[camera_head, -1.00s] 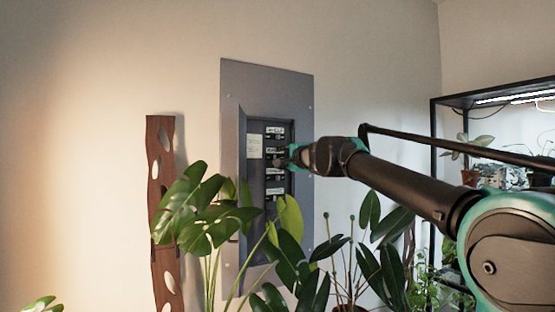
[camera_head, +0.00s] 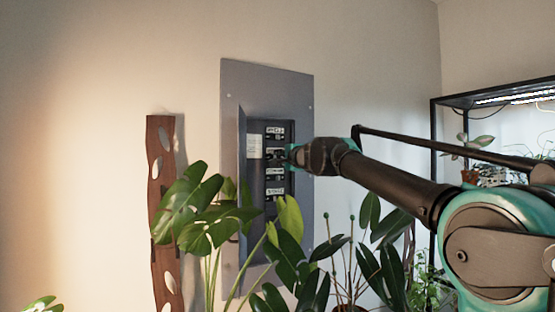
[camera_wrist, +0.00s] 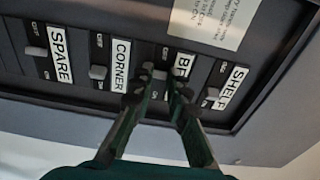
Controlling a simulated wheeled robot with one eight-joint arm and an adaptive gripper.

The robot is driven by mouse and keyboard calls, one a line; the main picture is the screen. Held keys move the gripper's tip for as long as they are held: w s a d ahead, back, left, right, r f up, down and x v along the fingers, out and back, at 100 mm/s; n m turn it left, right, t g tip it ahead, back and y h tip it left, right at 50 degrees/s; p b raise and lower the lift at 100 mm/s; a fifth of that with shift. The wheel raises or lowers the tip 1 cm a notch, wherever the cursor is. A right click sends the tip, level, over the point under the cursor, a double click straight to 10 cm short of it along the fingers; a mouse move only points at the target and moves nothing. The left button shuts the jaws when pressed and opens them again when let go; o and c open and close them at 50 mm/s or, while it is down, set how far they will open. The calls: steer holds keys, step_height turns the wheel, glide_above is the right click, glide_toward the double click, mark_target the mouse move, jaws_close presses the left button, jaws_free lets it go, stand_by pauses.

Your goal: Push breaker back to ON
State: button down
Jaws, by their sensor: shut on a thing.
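The grey breaker panel (camera_head: 268,90) is on the wall with its inner face showing. In the wrist view the breakers are labelled SPARE (camera_wrist: 60,53), CORNER (camera_wrist: 121,66), one starting with B (camera_wrist: 182,66), and SHELF (camera_wrist: 233,88). OFF is printed at the top of each and ON at the bottom in that view. My gripper (camera_wrist: 163,78) is shut on the B breaker's toggle, whose exact position the fingertips hide. In the head view my gripper (camera_head: 287,153) is at the second row from the top.
Broad-leaved plants (camera_head: 205,212) stand in front of the panel's lower part, below my arm. A wooden strip (camera_head: 163,210) with holes is left of the panel. A black shelf rack (camera_head: 470,100) with plants is at the right. A paper notice (camera_wrist: 213,20) is beside the breakers.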

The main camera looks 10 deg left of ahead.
steer(key=shift+d, duration=0.1)
steer(key=n+g+y, duration=0.2)
steer(key=d+n+g+y, duration=0.1)
steer(key=shift+w+y, duration=0.4)
steer(key=shift+w+d+n+g+y, duration=0.15)
steer(key=shift+n+g+y, duration=0.35)
steer(key=shift+n+g, duration=0.25)
steer(key=shift+w+d+n+g+y, duration=0.1)
steer(key=shift+n+g+y, duration=0.4)
steer(key=shift+g, duration=0.35)
steer(key=shift+w+d+n+g+y, duration=0.15)
steer(key=shift+n+g+y, duration=0.35)
steer(key=shift+n+g, duration=0.25)
steer(key=shift+g, duration=0.35)
steer(key=c, duration=1.5)
jaws_free()
steer(key=v, duration=1.2)
steer(key=shift+f, duration=0.2)
